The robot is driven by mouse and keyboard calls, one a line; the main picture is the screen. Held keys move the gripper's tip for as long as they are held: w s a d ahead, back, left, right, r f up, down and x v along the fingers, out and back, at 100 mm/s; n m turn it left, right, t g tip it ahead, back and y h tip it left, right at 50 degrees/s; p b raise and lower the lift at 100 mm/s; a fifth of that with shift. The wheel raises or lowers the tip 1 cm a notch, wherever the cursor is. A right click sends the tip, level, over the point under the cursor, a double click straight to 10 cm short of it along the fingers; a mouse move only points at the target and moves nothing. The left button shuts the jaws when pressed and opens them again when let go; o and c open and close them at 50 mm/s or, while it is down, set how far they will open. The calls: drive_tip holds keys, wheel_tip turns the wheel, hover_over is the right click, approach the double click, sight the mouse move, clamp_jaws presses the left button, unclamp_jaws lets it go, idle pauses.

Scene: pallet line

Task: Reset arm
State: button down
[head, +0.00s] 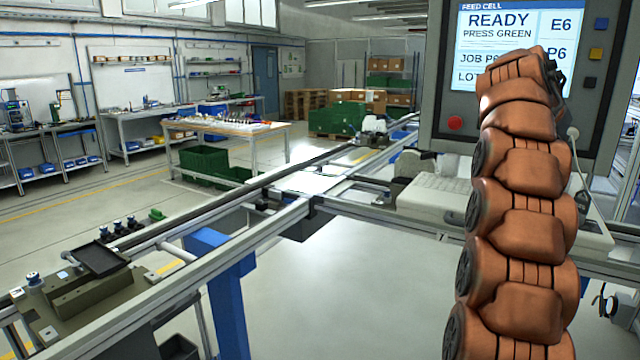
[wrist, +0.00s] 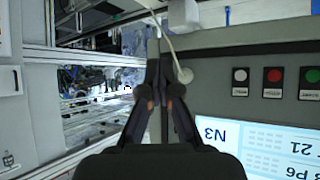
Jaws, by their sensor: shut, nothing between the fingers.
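My arm (head: 525,215) rises, orange and segmented, at the right of the head view, in front of the feed cell panel. My gripper (wrist: 159,75) shows in the wrist view with its two dark fingers together and nothing between them. In the head view it is mostly hidden behind the top of my arm. Its fingertips overlap the edge of a grey panel (wrist: 225,120) in the wrist view; I cannot tell whether they touch it.
The head view's screen (head: 495,35) reads READY, PRESS GREEN; a red knob (head: 454,123) sits below. The wrist view shows white (wrist: 240,75), red (wrist: 273,76) and green (wrist: 311,76) buttons. A conveyor rail (head: 240,245) crosses leftward, carrying a fixture (head: 80,300).

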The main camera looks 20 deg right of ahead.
drive_tip(key=w+a+f+n+t+y, duration=0.1)
drive_tip(key=w+a+f+n+y, duration=0.2)
drive_tip(key=a, duration=0.5)
drive_tip(key=w+a+f+n+t, duration=0.1)
drive_tip(key=w+a+f+n, duration=0.1)
drive_tip(key=w+a+f, duration=0.35)
drive_tip(key=s+a+f+n+y, duration=0.2)
drive_tip(key=a+f, duration=0.2)
drive_tip(key=a, duration=0.5)
drive_tip(key=s+a+f+n+y, duration=0.1)
drive_tip(key=s+a+f+n, duration=0.25)
drive_tip(key=a, duration=0.55)
drive_tip(key=s+a+f+n+g+y, duration=0.2)
drive_tip(key=s+a+f+n, duration=0.1)
drive_tip(key=s+a+f, duration=0.6)
drive_tip(key=s+a+f+n+g+y, duration=0.2)
drive_tip(key=s+a+f+n+g, duration=0.1)
drive_tip(key=s+a+f, duration=0.7)
drive_tip(key=s+a, duration=0.4)
drive_tip(key=s, duration=0.4)
drive_tip(key=shift+a+f+y, duration=0.2)
drive_tip(key=shift+f+y, duration=0.05)
drive_tip(key=shift+y, duration=0.15)
